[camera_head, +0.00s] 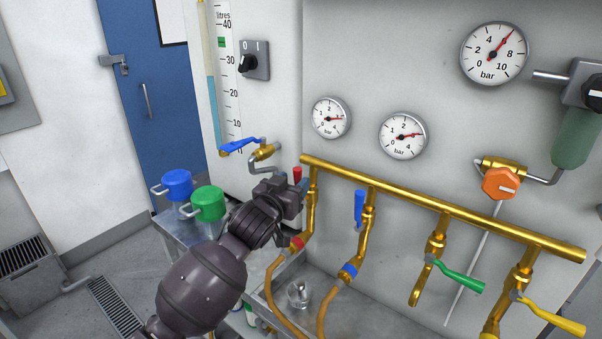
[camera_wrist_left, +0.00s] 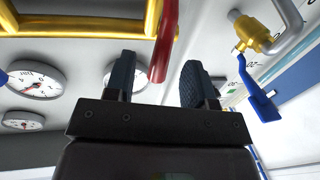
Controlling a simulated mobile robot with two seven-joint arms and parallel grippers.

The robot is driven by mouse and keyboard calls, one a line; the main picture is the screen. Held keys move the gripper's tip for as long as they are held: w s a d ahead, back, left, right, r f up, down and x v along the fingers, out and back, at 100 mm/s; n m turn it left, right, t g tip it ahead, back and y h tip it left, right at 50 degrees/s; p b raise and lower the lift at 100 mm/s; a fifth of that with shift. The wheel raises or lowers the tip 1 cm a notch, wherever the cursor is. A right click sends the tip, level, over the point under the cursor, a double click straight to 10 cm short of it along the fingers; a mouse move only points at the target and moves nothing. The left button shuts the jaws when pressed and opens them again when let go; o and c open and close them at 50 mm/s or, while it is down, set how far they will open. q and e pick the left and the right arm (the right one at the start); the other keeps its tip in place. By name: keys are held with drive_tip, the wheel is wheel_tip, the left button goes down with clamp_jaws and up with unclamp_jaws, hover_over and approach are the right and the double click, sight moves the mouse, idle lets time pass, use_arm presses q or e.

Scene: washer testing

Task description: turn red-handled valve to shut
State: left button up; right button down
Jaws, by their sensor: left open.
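The red-handled valve (camera_head: 297,174) is at the left end of the brass manifold pipe (camera_head: 430,203). In the head view only the top of its red handle shows, above my left gripper (camera_head: 293,190). In the left wrist view the red handle (camera_wrist_left: 164,45) hangs down between the two dark fingers, nearer the left one. My left gripper (camera_wrist_left: 160,85) is open there, with gaps beside the handle. The lower part of the valve is hidden behind my gripper in the head view. My right gripper is not in view.
Blue (camera_head: 359,208), green (camera_head: 458,277) and yellow (camera_head: 552,316) handled valves branch off the manifold to the right. A blue lever tap (camera_head: 240,146) is just left. Blue (camera_head: 177,184) and green (camera_head: 208,203) pots stand left of my arm. Hoses hang below.

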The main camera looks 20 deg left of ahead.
sight(295, 180)
use_arm(q)
drive_tip(key=shift+w+d, duration=0.2)
drive_tip(key=shift+w, duration=0.95)
drive_tip(key=shift+w+d, duration=0.15)
drive_tip(key=shift+w, duration=0.95)
drive_tip(key=shift+c, duration=0.2)
clamp_jaws()
